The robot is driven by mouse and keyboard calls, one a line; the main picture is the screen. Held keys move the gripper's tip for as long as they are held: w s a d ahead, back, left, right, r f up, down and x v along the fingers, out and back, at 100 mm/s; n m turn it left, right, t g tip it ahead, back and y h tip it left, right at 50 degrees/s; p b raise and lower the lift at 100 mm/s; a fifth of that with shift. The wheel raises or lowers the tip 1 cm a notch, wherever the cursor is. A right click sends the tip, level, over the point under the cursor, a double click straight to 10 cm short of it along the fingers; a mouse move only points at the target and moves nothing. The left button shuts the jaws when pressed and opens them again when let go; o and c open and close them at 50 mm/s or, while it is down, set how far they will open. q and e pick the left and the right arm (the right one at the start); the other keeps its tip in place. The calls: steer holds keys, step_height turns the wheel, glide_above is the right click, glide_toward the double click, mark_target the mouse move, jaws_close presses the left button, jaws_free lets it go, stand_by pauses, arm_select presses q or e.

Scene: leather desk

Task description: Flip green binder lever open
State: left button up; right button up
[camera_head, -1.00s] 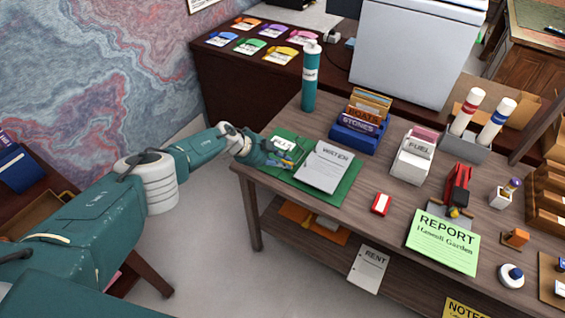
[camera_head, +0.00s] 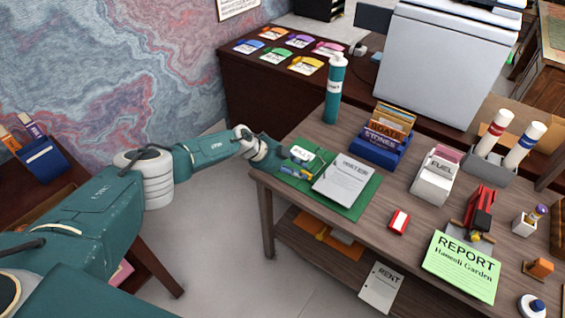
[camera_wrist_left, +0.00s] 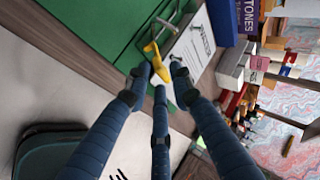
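The open green binder (camera_head: 352,204) lies flat at the left end of the wooden desk, with white "WATER" sheets (camera_head: 342,178) on its right side. In the left wrist view, the binder's green cover (camera_wrist_left: 92,25) fills the top left. A metal lever mechanism (camera_wrist_left: 166,22) with a yellow piece (camera_wrist_left: 154,56) shows beside the sheets. My left gripper (camera_head: 283,163) reaches over the binder's left edge. In the wrist view, its fingertips (camera_wrist_left: 158,73) are spread apart around the lower end of the yellow piece. Contact cannot be told. My right gripper is not in view.
A blue file box (camera_head: 376,150) and a teal bottle (camera_head: 334,92) stand behind the binder. A white "FUEL" box (camera_head: 436,180), a red-and-white box (camera_head: 399,221) and a green "REPORT" sheet (camera_head: 462,266) lie to the right. The desk's left edge is under my arm.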

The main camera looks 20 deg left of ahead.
arm_select(q)
steer(key=v, duration=0.9)
steer(key=shift+s+r, duration=0.2)
steer(key=shift+r, duration=0.05)
